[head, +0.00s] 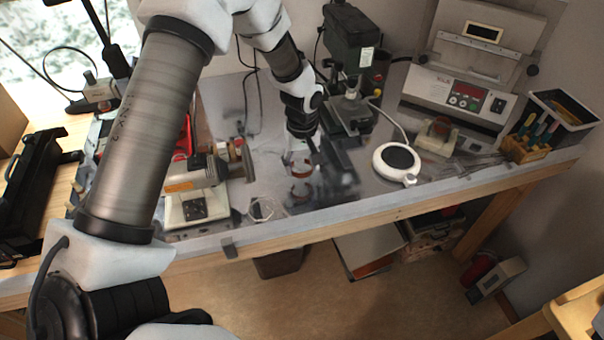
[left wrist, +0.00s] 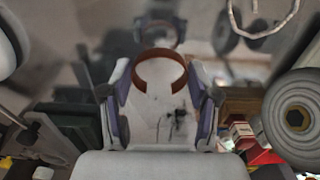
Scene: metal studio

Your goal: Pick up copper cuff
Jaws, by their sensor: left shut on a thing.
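The copper cuff (head: 301,170) is an open reddish-brown band held between the fingers of my left gripper (head: 302,158). In the left wrist view the cuff (left wrist: 160,56) stands out as a C shape between the two fingertips of the gripper (left wrist: 158,92). My left gripper is shut on it. The cuff appears a little above the shiny metal bench top (head: 345,195), where its reflection shows below it. My right gripper is out of view.
A small white-based machine (head: 197,205) stands left. A hexagonal clear dish (head: 262,209) lies near the front edge. A tool block (head: 528,150) stands far right.

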